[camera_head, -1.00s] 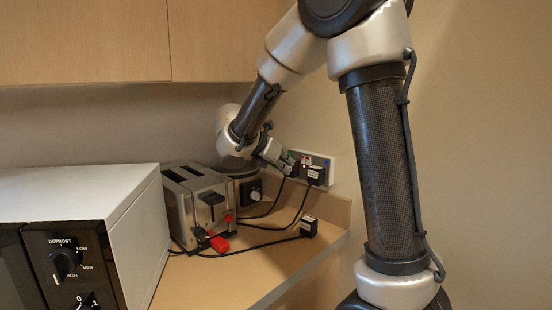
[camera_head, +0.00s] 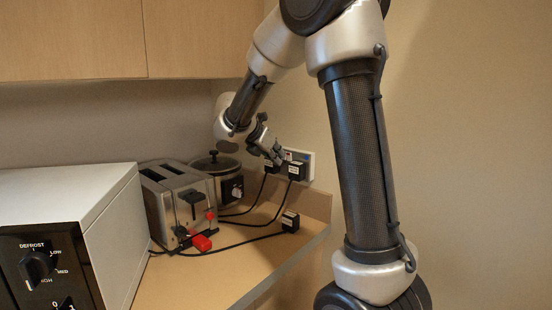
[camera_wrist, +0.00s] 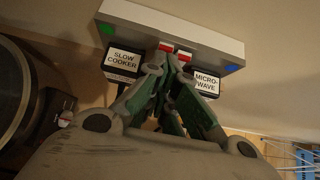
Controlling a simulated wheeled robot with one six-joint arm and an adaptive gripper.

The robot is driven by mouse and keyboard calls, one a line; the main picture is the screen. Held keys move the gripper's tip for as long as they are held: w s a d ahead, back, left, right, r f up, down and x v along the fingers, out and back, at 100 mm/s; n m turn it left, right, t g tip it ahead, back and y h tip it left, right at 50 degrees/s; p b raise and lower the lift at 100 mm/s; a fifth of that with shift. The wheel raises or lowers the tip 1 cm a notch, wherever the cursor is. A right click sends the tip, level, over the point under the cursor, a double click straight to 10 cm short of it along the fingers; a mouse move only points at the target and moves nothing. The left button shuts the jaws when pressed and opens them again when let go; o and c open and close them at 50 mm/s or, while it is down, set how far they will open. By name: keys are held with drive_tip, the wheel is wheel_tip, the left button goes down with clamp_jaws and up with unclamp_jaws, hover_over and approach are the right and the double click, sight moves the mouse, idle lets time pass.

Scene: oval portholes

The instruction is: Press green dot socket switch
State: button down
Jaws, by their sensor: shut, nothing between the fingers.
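The wall socket panel (camera_wrist: 205,37) is white and spans the top of the wrist view. It carries a green dot (camera_wrist: 105,29) at its left end and a blue dot (camera_wrist: 231,68) at its right end. Two red-and-white switches sit near its middle, the left one (camera_wrist: 166,46) on the green-dot side and the right one (camera_wrist: 184,55). My gripper (camera_wrist: 167,62) is shut and empty, its tips just below the switches in the picture. I cannot tell if they touch. In the head view, my gripper (camera_head: 277,157) is in front of the panel (camera_head: 307,160) and partly hides it.
Plugs labelled SLOW COOKER (camera_wrist: 123,62) and MICROWAVE (camera_wrist: 203,84) flank my fingers. A slow cooker (camera_head: 232,188), a toaster (camera_head: 177,200) and a microwave (camera_head: 100,215) stand on the counter. A loose black plug (camera_head: 290,221) lies near its edge, with cables around.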

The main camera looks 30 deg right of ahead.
drive_tip(key=shift+r, duration=0.8)
drive_tip(key=v, duration=1.3)
drive_tip(key=shift+a, duration=0.1)
